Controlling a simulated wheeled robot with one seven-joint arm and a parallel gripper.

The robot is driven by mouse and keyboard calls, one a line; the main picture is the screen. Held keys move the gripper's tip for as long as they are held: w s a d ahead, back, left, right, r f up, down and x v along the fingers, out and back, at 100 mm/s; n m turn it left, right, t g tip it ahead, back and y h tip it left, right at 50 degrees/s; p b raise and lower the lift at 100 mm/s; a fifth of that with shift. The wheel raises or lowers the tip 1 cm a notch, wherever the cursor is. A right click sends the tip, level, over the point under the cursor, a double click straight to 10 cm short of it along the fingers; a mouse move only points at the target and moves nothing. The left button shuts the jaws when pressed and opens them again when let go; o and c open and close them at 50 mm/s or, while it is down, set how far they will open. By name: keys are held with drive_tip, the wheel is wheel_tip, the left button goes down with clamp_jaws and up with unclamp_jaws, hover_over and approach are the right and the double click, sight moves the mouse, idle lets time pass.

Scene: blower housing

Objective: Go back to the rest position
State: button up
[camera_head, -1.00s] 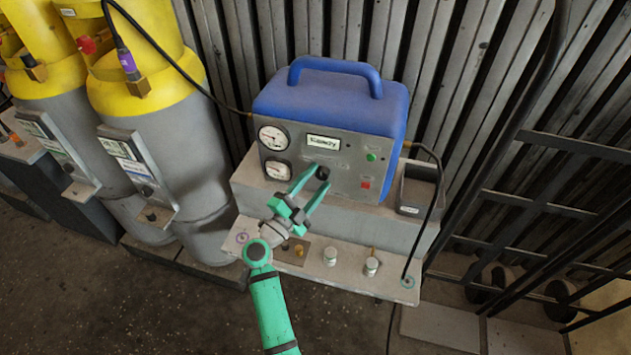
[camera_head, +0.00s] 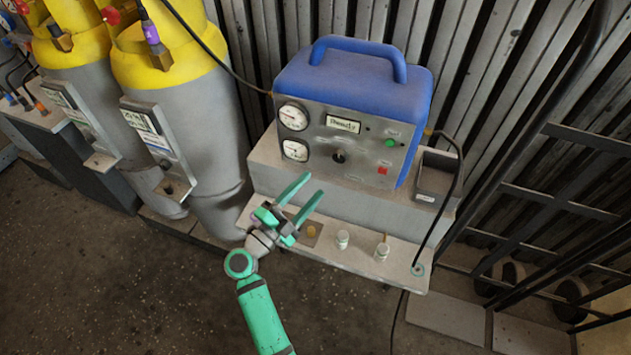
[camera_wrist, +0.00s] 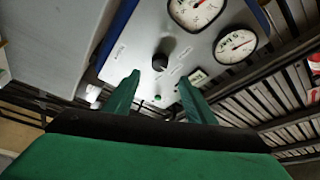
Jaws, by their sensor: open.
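My gripper (camera_head: 309,192) is green, open and empty. In the head view it is over the front ledge, in front of and below the blue machine (camera_head: 352,75). The machine's grey panel has two gauges, a small display, a black knob (camera_head: 339,156), a green button and a red button. In the wrist view the open fingers (camera_wrist: 155,95) point toward the panel, and the knob (camera_wrist: 160,62) appears beyond them, apart from both fingertips.
Grey cylinders with yellow tops (camera_head: 187,125) stand at the left. Small white jars (camera_head: 342,239) sit on the ledge (camera_head: 345,258). A grey bin (camera_head: 435,178) is right of the machine. A black metal rack (camera_head: 560,190) stands at the right. The floor at front left is clear.

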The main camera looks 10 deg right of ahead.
drive_tip(key=shift+a, duration=0.15)
idle(0.4)
drive_tip(key=s+a+f+n+t+y, duration=0.1)
drive_tip(key=s+n+y, duration=0.4)
drive_tip(key=s, duration=0.8)
drive_tip(key=s+a+f+n+t+y, duration=0.1)
drive_tip(key=s+a+n+y, duration=0.4)
drive_tip(key=s+n, duration=0.5)
drive_tip(key=s+a+f+n+t+y, duration=0.1)
drive_tip(key=s+a+f+n+y, duration=0.2)
drive_tip(key=s, duration=1.3)
drive_tip(key=a+n+y, duration=0.1)
drive_tip(key=n+y, duration=0.2)
drive_tip(key=n, duration=0.2)
drive_tip(key=shift+s+f, duration=0.3)
drive_tip(key=shift+s, duration=0.05)
drive_tip(key=shift+a+t, duration=0.1)
drive_tip(key=shift+t, duration=0.2)
